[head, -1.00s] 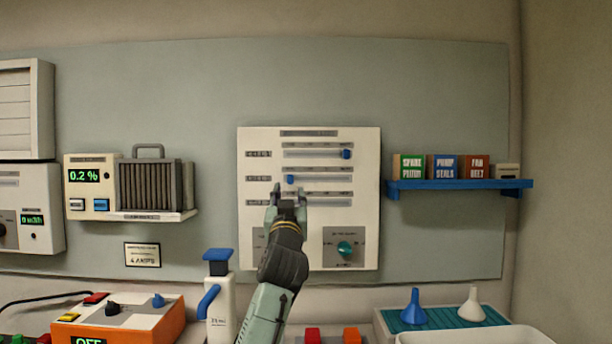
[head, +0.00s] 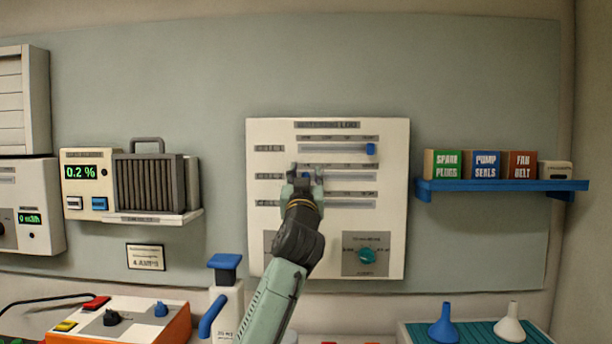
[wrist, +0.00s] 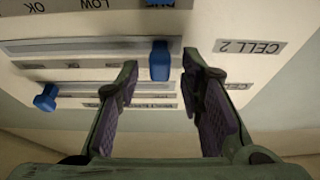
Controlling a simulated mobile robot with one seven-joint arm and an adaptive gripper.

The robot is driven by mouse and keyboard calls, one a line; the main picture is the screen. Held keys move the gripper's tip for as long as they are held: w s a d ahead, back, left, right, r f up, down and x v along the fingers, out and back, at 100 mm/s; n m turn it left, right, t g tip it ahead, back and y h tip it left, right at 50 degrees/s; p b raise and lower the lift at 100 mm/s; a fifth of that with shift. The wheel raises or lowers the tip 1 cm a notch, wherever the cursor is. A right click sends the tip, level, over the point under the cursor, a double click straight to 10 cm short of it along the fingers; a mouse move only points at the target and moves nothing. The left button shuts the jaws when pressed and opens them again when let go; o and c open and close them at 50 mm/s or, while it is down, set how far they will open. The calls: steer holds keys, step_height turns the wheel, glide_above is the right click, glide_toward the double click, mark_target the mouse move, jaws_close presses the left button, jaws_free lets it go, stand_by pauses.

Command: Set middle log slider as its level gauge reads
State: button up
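The white log panel (head: 330,262) hangs on the wall with three stacked slider tracks. The middle slider's blue knob (wrist: 160,60) is at the right end of its track (wrist: 90,47) in the inverted wrist view, beside the upside-down "CELL 2" label (wrist: 250,48). My gripper (wrist: 160,75) is open, its fingers on either side of that knob with gaps showing. In the head view my gripper (head: 304,175) covers the left of the middle row and mostly hides the knob. The top slider's knob (head: 371,149) sits far right. No level gauge is clearly identifiable.
A green dial (head: 367,255) is at the panel's lower right. A blue shelf (head: 500,187) with boxes is to the right. A blue-topped bottle (head: 226,285) and an orange control box (head: 160,330) stand below. Part of another blue knob (wrist: 160,3) shows at the wrist view's top edge.

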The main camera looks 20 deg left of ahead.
steer(key=shift+c, duration=0.5)
jaws_close()
stand_by(0.3)
